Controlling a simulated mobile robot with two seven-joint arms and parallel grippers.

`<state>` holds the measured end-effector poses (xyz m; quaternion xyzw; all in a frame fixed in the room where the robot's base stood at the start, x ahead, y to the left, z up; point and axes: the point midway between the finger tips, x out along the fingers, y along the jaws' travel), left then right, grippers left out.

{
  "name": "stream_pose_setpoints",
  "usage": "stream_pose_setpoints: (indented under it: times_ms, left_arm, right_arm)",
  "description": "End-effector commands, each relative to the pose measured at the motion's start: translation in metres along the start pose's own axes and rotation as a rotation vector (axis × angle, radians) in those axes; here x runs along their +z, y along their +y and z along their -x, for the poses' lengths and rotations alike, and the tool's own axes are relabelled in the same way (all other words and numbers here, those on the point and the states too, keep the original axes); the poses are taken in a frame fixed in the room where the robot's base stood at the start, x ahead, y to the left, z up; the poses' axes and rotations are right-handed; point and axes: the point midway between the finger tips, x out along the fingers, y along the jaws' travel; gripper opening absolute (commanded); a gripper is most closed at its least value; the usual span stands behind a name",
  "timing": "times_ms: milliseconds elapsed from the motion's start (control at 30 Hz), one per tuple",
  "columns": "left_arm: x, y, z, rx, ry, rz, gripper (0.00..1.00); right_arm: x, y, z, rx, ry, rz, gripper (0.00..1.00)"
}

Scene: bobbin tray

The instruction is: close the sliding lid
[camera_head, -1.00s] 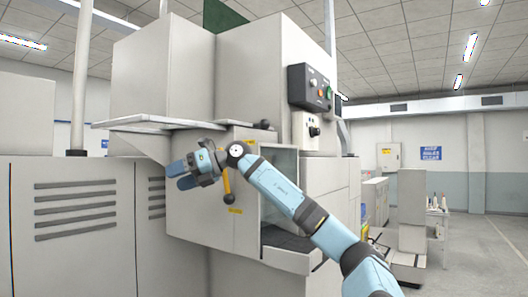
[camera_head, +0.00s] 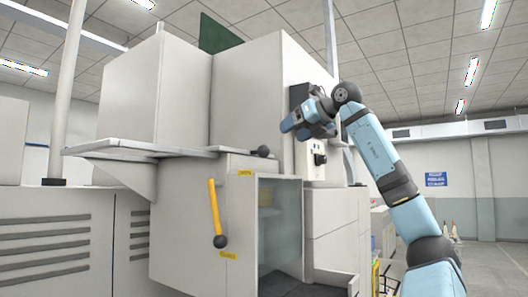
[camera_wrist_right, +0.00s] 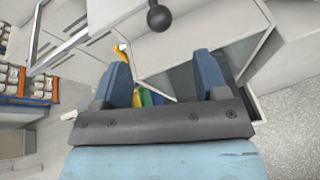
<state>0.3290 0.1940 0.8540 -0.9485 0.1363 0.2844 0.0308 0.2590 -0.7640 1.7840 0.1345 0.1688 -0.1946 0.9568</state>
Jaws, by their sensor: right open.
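A flat light-grey plate (camera_head: 140,146) lies along the machine's ledge and sticks out to the left. A black ball knob (camera_head: 263,151) sits near its right end, and it also shows at the top of the right wrist view (camera_wrist_right: 159,17). I cannot tell for sure which part is the sliding lid. My right gripper (camera_head: 287,126) is open and empty, above and to the right of the knob, in front of the control box. In the right wrist view its blue fingers (camera_wrist_right: 160,82) are spread, apart from the knob. My left gripper is not in view.
A yellow lever (camera_head: 214,205) with a black ball end hangs on the machine front. A clear-windowed compartment (camera_head: 280,225) stands beside it. The dark control box (camera_head: 300,95) is partly hidden by my right gripper. Open floor lies at the right (camera_wrist_right: 290,100).

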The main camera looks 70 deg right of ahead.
Motion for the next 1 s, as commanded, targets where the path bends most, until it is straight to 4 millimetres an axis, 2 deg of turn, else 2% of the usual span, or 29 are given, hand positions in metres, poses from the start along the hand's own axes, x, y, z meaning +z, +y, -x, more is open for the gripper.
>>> stream_pose_setpoints:
  times_ms: [300,500,700,1000]
  left_arm:
    - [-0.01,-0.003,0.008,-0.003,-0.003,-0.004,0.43]
    - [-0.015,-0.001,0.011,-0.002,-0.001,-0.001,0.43]
    - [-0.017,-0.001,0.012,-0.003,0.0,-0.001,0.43]
    - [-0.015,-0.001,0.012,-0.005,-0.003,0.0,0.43]
  right_arm:
    - [0.002,0.002,-0.067,0.006,0.002,0.0,0.67]
    - [0.001,0.002,-0.102,0.005,0.001,-0.001,0.67]
    - [0.0,0.002,-0.12,0.003,0.001,0.0,0.67]
    - [0.0,0.001,-0.124,0.002,0.0,0.001,0.67]
